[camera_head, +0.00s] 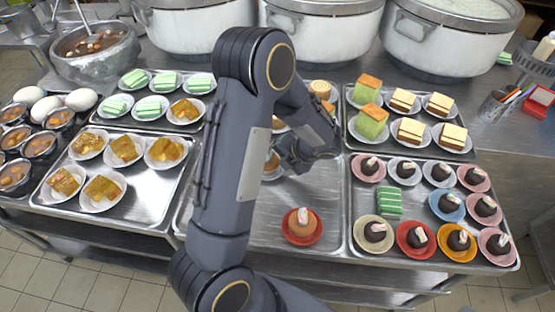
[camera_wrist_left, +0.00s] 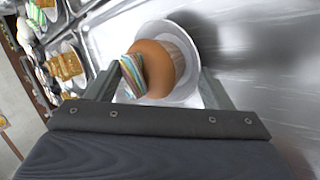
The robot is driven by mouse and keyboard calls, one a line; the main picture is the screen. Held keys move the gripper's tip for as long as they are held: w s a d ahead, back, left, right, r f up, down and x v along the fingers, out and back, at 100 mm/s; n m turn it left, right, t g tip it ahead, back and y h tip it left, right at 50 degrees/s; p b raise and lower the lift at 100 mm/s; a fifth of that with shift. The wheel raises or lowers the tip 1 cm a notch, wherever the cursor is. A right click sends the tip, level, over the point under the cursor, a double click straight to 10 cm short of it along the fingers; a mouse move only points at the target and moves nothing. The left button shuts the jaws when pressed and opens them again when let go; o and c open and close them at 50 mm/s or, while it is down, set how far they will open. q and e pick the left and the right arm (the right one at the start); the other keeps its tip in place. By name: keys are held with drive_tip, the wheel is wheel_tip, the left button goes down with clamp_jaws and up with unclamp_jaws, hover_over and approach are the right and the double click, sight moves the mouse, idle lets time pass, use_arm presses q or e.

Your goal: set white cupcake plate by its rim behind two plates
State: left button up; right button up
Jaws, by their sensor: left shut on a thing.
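My left gripper (camera_head: 284,160) reaches over the middle tray (camera_head: 325,190) and is mostly hidden by its own arm. In the left wrist view its fingers (camera_wrist_left: 160,88) sit at either side of the white cupcake plate (camera_wrist_left: 185,95) and are shut on it. An orange-brown cupcake (camera_wrist_left: 165,62) with a striped topper stands upright on that plate. In the head view only a sliver of the white plate (camera_head: 272,176) shows. I cannot tell whether it touches the tray. A red plate (camera_head: 302,238) with a similar cupcake stands nearer the front. My right gripper is not in view.
The right tray (camera_head: 345,225) holds several chocolate cakes on coloured plates and a green striped slice (camera_head: 388,203). Large pots (camera_head: 325,35) line the back. The middle tray is bare around the red plate.

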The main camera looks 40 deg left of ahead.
use_arm(q)
drive_tip(key=o, duration=0.7)
drive_tip(key=shift+o, duration=0.2)
